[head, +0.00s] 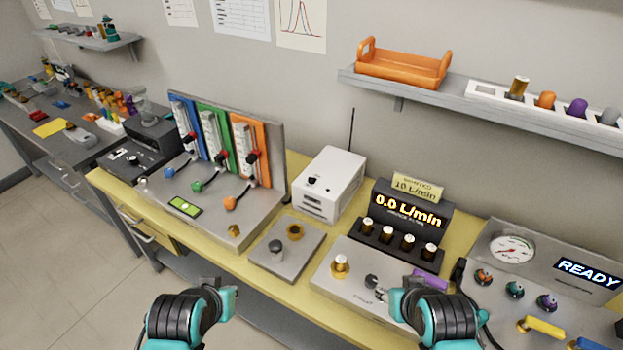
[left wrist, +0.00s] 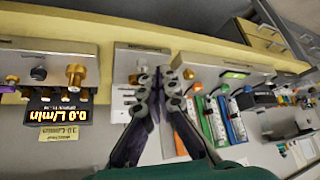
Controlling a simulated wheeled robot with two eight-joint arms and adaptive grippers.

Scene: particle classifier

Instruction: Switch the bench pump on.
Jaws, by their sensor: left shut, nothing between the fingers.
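A grey front panel (head: 340,290) has a brass fitting (head: 340,264) and a dark knob (head: 373,282); its small lettering is not readable, so I cannot tell if this is the pump's switch. Behind it a black display (head: 408,208) glows 0.0 L/min; it also shows upside down in the left wrist view (left wrist: 60,107). My left gripper (head: 213,287) is in front of the bench, shut and empty; its fingers (left wrist: 158,80) show in the left wrist view. My right gripper (head: 405,300) is by the grey panel's front edge; its fingers are mostly hidden.
A plate with two fittings (head: 285,250) and a white box with an antenna (head: 328,183) stand left of the display. Further left are blue, green and orange flow columns (head: 215,140). At right is a READY console (head: 540,260). A shelf (head: 550,125) hangs above.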

